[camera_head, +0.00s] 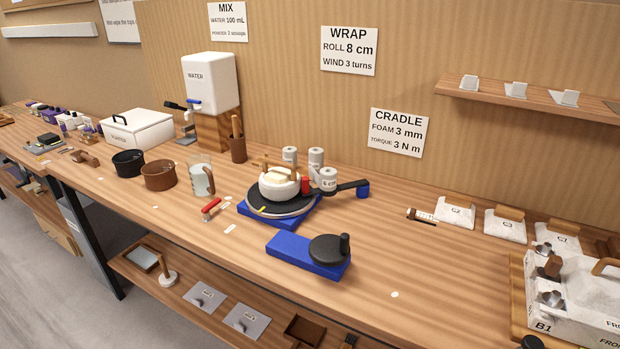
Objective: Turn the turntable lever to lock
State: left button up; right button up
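The turntable is a black disc on a blue base (245,213), in the middle of the bench. A white bowl-like piece (281,190) with a cream block and wooden sticks on top sits on the disc. A black arm with a blue end (362,189) reaches out to the right at the disc's height. A small red-handled lever (211,207) lies at the left of the base; I cannot tell whether it is joined to it. In front is a second blue base (290,250) with a black knobbed disc (328,248). Neither of my grippers is in view.
White rolls (316,160) stand behind the turntable. A clear jug (200,179) and brown pot (160,175) stand left. A white clamped case (575,300) fills the right end. The bench front between is mostly clear.

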aim_at(205, 211)
jog(key=k+l, duration=0.1)
jog(key=l, duration=0.35)
jog(key=i+j, duration=0.1)
jog(key=j, duration=0.3)
jog(key=i+j, duration=0.15)
jog(key=j, duration=0.3)
jog(key=i+j, duration=0.1)
jog(key=j, duration=0.3)
jog(key=i+j, duration=0.1)
jog(key=j, duration=0.35)
jog(key=i+j+u, duration=0.1)
jog(key=j, duration=0.3)
jog(key=i+j, duration=0.15)
jog(key=j, duration=0.3)
jog(key=i+j, duration=0.15)
jog(key=j, duration=0.25)
jog(key=i+j, duration=0.15)
jog(key=j, duration=0.25)
